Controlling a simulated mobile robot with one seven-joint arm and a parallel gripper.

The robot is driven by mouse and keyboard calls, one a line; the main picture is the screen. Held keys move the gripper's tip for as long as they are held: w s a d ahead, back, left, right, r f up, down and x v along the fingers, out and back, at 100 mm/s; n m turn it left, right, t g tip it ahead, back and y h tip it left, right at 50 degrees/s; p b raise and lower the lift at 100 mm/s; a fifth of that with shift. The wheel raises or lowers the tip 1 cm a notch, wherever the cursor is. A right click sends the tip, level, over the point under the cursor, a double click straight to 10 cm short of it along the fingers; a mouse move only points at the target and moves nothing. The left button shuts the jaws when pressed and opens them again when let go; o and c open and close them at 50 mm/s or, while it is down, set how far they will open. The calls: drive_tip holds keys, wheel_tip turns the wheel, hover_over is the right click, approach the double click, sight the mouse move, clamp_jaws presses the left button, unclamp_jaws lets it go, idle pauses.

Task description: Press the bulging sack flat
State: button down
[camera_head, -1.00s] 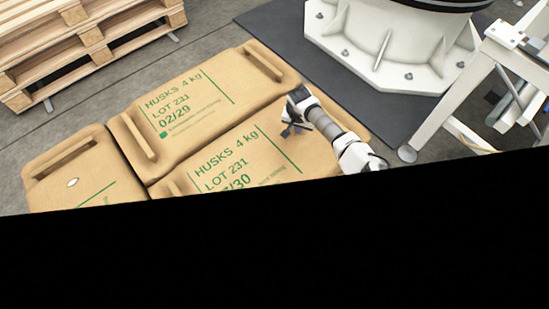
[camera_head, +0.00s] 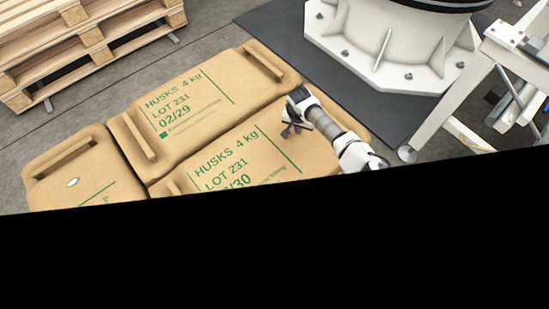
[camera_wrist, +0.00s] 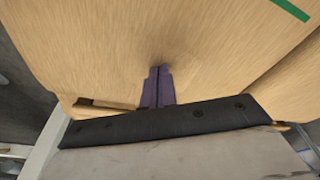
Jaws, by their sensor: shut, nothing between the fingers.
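Several tan sacks with green print lie close together on a pallet layer. The right front sack (camera_head: 262,158) reads HUSKS 4 kg, LOT 231, with a date ending in 30. My gripper (camera_head: 289,132) points down at its right part. In the wrist view, the purple fingers (camera_wrist: 157,76) are shut together with nothing between them. Their tips seem to touch the tan sack surface (camera_wrist: 105,45), which shows a faint shaded dent around them. How far the sack bulges is hard to tell. Its near part is hidden by a black area.
Beside it lie a back sack (camera_head: 215,92) dated 02/29 and a left sack (camera_head: 95,180) with a small white oval. A wooden pallet stack (camera_head: 95,30) stands back left. A white machine base (camera_head: 385,50) on a dark mat and a white frame (camera_head: 470,90) stand right.

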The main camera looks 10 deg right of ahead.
drive_tip(key=shift+s+f, duration=0.1)
drive_tip(key=w+p+v, duration=0.1)
drive_tip(key=p+v, duration=0.7)
drive_tip(key=shift+w+d+r, duration=0.35)
drive_tip(key=shift+r, duration=0.25)
